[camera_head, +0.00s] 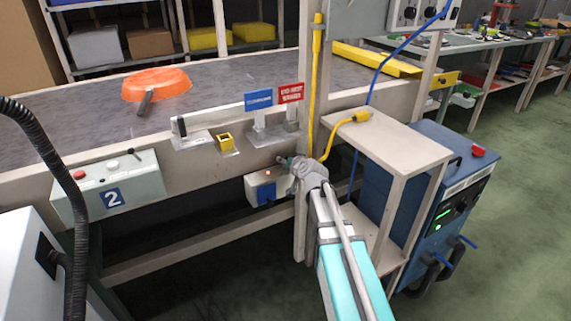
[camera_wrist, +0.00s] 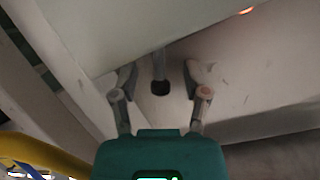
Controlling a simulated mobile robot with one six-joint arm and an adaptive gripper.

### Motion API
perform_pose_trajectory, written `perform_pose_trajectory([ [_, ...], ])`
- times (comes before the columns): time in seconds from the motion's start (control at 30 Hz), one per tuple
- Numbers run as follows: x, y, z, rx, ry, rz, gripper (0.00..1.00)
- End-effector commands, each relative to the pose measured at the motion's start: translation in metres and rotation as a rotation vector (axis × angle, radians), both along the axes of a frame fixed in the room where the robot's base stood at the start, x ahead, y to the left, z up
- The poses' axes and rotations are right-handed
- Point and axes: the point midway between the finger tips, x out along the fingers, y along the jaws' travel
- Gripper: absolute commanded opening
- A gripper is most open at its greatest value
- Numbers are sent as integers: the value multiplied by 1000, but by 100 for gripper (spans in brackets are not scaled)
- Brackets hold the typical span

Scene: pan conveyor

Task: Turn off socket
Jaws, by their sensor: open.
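A small white box (camera_head: 261,187) with a lit red lamp and a blue part on its front hangs under the conveyor edge in the head view; it looks like the socket, though I cannot be sure. My gripper (camera_head: 287,161) is just above and to the right of it, beside the upright post. A red glow (camera_wrist: 247,9) shows at the top edge. I see no switch clearly.
The conveyor (camera_head: 235,85) carries an orange pan (camera_head: 157,84). A control box marked 2 (camera_head: 108,186) is at left. A beige stand (camera_head: 390,143) and blue machine (camera_head: 438,190) crowd the right. Yellow cable (camera_head: 317,75) runs down the post (camera_head: 302,215). Green floor is free at far right.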

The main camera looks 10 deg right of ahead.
Motion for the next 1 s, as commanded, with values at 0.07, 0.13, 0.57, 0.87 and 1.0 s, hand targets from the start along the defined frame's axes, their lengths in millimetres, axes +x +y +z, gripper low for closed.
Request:
perform_pose_trajectory([
  [0.07,3,1,-1,0,0,0,60],
  [0.13,3,1,-1,0,0,0,60],
  [0.57,3,1,-1,0,0,0,24],
  [0.87,3,4,-1,1,1,0,0],
  [1.0,3,-1,-1,-5,-1,-3,0],
])
